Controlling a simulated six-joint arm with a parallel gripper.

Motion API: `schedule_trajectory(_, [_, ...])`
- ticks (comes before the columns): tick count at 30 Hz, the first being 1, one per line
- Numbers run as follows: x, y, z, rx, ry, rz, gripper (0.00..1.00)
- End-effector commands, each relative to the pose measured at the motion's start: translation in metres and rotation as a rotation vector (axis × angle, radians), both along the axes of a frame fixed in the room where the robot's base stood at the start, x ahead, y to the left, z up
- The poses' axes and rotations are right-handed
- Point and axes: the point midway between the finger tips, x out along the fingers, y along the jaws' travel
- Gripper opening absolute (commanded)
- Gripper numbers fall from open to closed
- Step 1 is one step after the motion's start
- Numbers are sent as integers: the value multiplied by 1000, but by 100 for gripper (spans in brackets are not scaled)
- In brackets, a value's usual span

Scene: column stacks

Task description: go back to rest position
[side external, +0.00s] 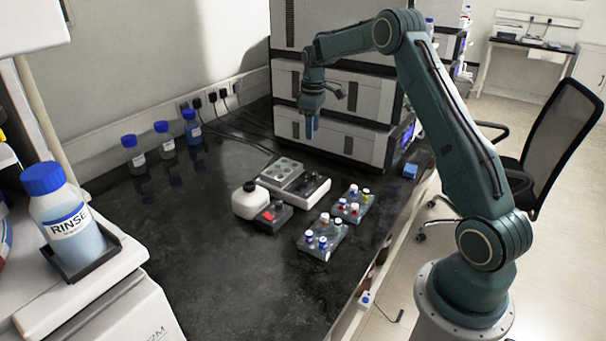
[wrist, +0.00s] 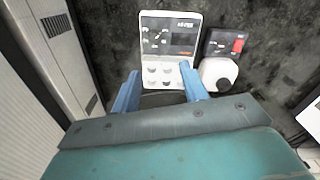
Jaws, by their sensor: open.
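My gripper (side external: 310,128) hangs pointing down above the back of the dark bench, just in front of the stacked instrument. In the wrist view, its two blue fingers (wrist: 160,88) are spread apart with nothing held between them. Beyond the fingertips lies a white device with round wells (wrist: 167,50). It also shows in the side view (side external: 314,190), on the bench below and in front of the gripper, apart from it. No mark of the rest position is visible.
The instrument stack (side external: 345,88) stands close behind the gripper. A white-topped unit (side external: 249,200) and two vial racks (side external: 322,240) (side external: 352,207) sit on the bench. Several blue-capped bottles (side external: 166,142) stand by the wall. The front-left bench (side external: 220,275) is clear.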

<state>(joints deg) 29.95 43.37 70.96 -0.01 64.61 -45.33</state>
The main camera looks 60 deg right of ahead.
Motion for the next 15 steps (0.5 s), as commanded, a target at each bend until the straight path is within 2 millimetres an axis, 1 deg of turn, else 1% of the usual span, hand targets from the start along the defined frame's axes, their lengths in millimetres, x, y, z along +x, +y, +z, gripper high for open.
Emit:
schedule_trajectory(1, [-1,7,10,-5,-10,-2,44])
schedule_trajectory(8, [-14,48,56,-23,-53,-28,44])
schedule_trajectory(15, [-39,95,101,-38,-109,-60,44])
